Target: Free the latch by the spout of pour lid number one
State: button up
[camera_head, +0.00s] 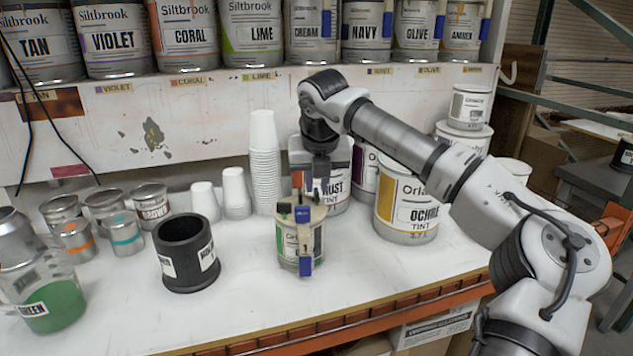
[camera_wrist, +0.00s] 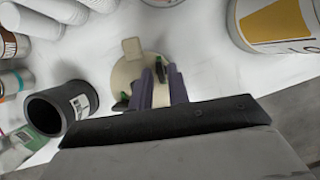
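The small can marked 1 (camera_head: 290,250) stands upright on the white bench. It has a cream pour lid (camera_wrist: 127,72), blue pieces at its front (camera_head: 305,267) and top (camera_head: 302,214), and dark and green parts on top. My gripper (camera_head: 318,188) points down just above the lid. In the wrist view its two grey-purple fingers (camera_wrist: 161,85) are apart, with a small black and green piece (camera_wrist: 160,70) showing between their tips. I cannot tell whether they touch it. Another green and dark piece (camera_wrist: 124,98) is left of the fingers. My fingers hide part of the lid.
A black cylindrical holder (camera_head: 187,255) stands left of the can. The large OCHRE tin (camera_head: 405,210) and the RUST tin (camera_head: 338,185) stand behind to the right. Stacked white cups (camera_head: 264,165) are behind. Bare bench lies in front and between holder and can.

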jog(key=shift+w+f, duration=0.25)
jog(key=shift+f, duration=0.45)
grip_shut()
